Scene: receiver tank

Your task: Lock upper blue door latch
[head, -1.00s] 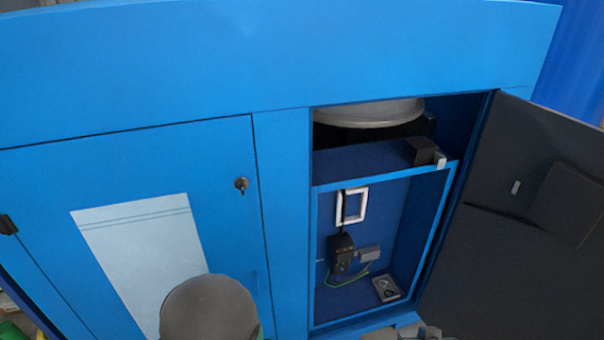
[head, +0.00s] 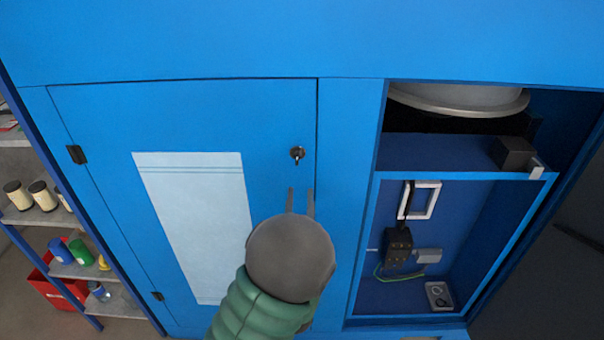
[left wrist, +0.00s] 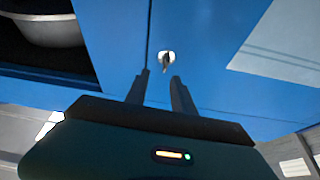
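The upper blue door latch (head: 298,154) is a small dark key-like latch near the right edge of the closed blue door (head: 100,120). It also shows in the left wrist view (left wrist: 167,58), just beyond the fingertips. My left gripper (head: 300,190) is below the latch in the head view, its two thin grey fingers pointing up at it with a gap between them. In the left wrist view the left gripper (left wrist: 161,74) is open and empty, with the latch between and ahead of the tips; contact cannot be seen. My right gripper is not in view.
An open compartment (head: 365,215) on the right holds a dark box, a white frame and cables. The dark open door (head: 540,270) stands at the far right. Shelves (head: 40,212) with cans and a red crate (head: 58,288) are at the left.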

